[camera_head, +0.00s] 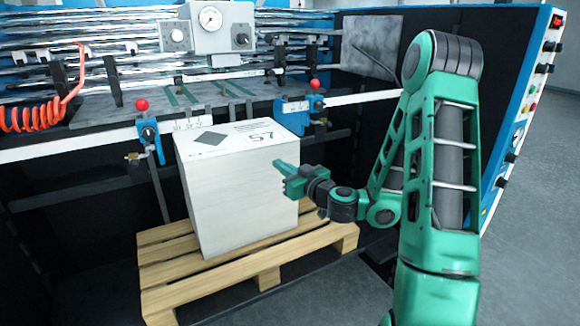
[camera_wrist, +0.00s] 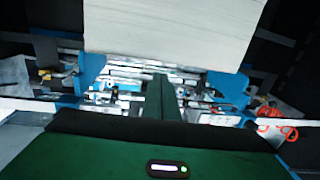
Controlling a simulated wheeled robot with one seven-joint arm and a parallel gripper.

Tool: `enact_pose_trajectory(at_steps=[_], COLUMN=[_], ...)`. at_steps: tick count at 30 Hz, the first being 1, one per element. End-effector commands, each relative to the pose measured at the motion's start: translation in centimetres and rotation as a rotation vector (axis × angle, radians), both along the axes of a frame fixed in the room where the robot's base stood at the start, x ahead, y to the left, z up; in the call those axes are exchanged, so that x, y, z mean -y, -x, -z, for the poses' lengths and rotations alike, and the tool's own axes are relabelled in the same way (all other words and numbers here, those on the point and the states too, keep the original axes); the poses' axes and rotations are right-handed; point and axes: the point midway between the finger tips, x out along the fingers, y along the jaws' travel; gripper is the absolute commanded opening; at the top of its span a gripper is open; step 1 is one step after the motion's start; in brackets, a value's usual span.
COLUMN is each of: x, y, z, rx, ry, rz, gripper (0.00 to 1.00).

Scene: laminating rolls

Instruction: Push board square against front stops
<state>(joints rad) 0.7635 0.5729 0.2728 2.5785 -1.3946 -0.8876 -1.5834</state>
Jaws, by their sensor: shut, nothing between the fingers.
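The board (camera_head: 240,185) is a tall white stack marked "57" on top. It stands upright on a wooden pallet (camera_head: 160,272), in front of the machine. Two blue stops with red knobs, the left stop (camera_head: 150,140) and the right stop (camera_head: 300,106), sit on the machine's front rail by the stack's far side. My gripper (camera_head: 277,166) is shut and empty, in front of the stack's near face towards the right; I cannot tell whether it touches. In the wrist view the board (camera_wrist: 170,30) fills the top centre, above my shut fingers (camera_wrist: 160,85), with blue stops on both sides.
The machine's rollers and a gauge box (camera_head: 210,28) lie behind the stack. A red coiled hose (camera_head: 35,117) hangs at left. A blue control panel (camera_head: 525,95) stands at right behind my arm. Grey floor (camera_head: 545,225) is clear at far right.

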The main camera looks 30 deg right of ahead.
Motion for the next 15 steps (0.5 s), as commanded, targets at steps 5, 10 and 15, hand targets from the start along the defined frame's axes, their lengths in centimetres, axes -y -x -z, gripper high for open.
enact_pose_trajectory(at_steps=[5,10,15], x=[3.4,3.7,3.5], y=[-0.4,-0.7,-1.7], z=[0.2,0.3,0.3], rx=[0.019,0.020,0.021], ry=[-0.039,-0.039,-0.037], rz=[0.117,0.132,0.128], gripper=[0.00,0.00,0.00])
